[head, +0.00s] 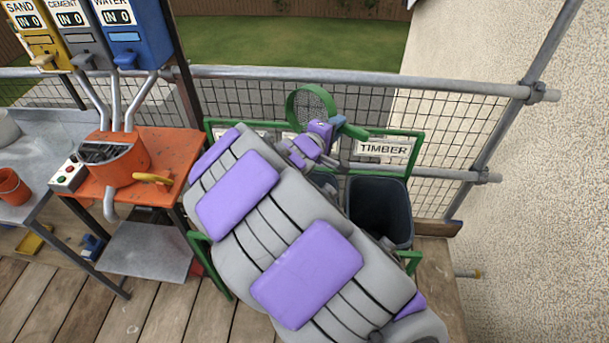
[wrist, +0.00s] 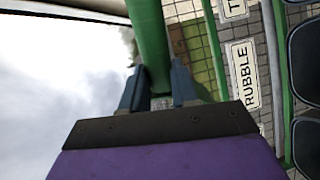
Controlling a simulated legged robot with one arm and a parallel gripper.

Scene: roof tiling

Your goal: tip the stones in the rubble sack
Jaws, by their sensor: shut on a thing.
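My gripper (head: 331,127) is shut on the green handle (wrist: 150,40) of a round sieve (head: 311,104). The sieve is raised above the green rack, near the mesh fence. Its mesh shows in the head view, but I cannot make out any stones in it. The RUBBLE sign (wrist: 243,75) shows in the wrist view, with a dark sack (wrist: 306,60) beside it at the right edge. In the head view my arm covers most of the sack left of the timber one. I cannot see inside the rubble sack.
A dark sack (head: 380,212) stands open under the TIMBER sign (head: 384,149). The green rack (head: 416,150) stands before the fence rail (head: 400,82). An orange mixer (head: 118,160) sits on a bench at left. A rendered wall (head: 560,150) closes off the right.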

